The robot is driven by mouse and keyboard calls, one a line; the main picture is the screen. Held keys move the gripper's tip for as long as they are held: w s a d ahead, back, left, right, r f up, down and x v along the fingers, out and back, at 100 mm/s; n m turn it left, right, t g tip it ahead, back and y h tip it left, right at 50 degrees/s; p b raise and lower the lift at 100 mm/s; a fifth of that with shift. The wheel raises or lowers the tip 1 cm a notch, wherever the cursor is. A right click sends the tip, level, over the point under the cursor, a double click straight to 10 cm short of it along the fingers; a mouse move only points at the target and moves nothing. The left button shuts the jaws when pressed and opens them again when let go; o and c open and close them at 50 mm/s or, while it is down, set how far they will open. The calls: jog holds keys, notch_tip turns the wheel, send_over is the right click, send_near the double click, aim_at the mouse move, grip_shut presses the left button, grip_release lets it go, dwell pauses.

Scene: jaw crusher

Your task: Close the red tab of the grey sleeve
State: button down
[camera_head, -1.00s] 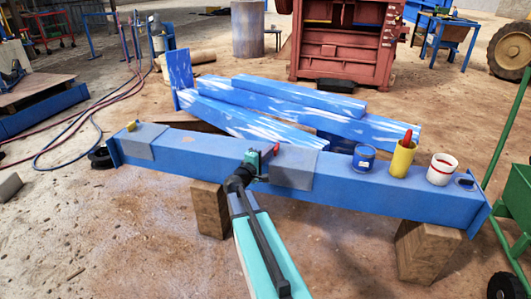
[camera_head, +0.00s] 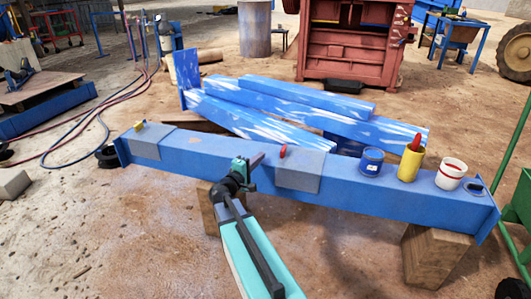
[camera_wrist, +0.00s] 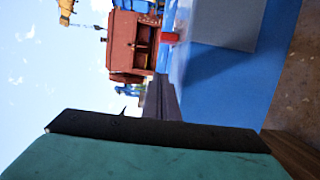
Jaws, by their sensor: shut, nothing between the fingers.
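The grey sleeve (camera_head: 299,171) wraps the blue beam near its middle. Its small red tab (camera_head: 283,151) stands up at the sleeve's top left edge. The wrist view, turned on its side, shows the red tab (camera_wrist: 169,38) jutting from the grey sleeve (camera_wrist: 226,22). My gripper (camera_head: 258,160) is shut and empty, just left of the tab above the beam, with a small gap between them. In the wrist view a dark finger over a teal body fills the bottom; the fingertips' meeting point is not clear there.
A second grey sleeve (camera_head: 160,142) with a yellow tab (camera_head: 139,125) sits at the beam's left. A blue tin (camera_head: 371,162), a yellow cup (camera_head: 409,163) and a white pot (camera_head: 450,174) stand on the beam at right. Painted blue beams (camera_head: 300,100) lie behind.

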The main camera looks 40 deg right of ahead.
jog(key=shift+p+v, duration=0.4)
jog(key=shift+v, duration=1.8)
jog(key=shift+r, duration=0.1)
jog(key=s+a+f+m+g+y+p, duration=0.1)
jog(key=s+a+f+g+y+p, duration=0.25)
jog(key=s+a+p, duration=0.45)
jog(key=s+a+f+g+y+p, duration=0.2)
jog(key=s+a+f+p, duration=0.15)
jog(key=s+p, duration=0.7)
jog(key=s+a+f+m+g+y+p, duration=0.1)
jog(key=s+a+f+g+y+p, duration=0.3)
jog(key=s+p, duration=0.55)
jog(key=s+a+f+m+g+y+p, duration=0.1)
jog(key=s+a+y, duration=0.2)
jog(key=s+a, duration=0.3)
jog(key=s+a+f+m+g+y+p, duration=0.1)
jog(key=s+a+y, duration=0.3)
jog(key=a, duration=0.6)
jog(key=shift+s+a+f+m+g+p, duration=0.3)
jog(key=shift+s+a+f+g+p, duration=0.15)
jog(key=shift+s+f+p, duration=0.45)
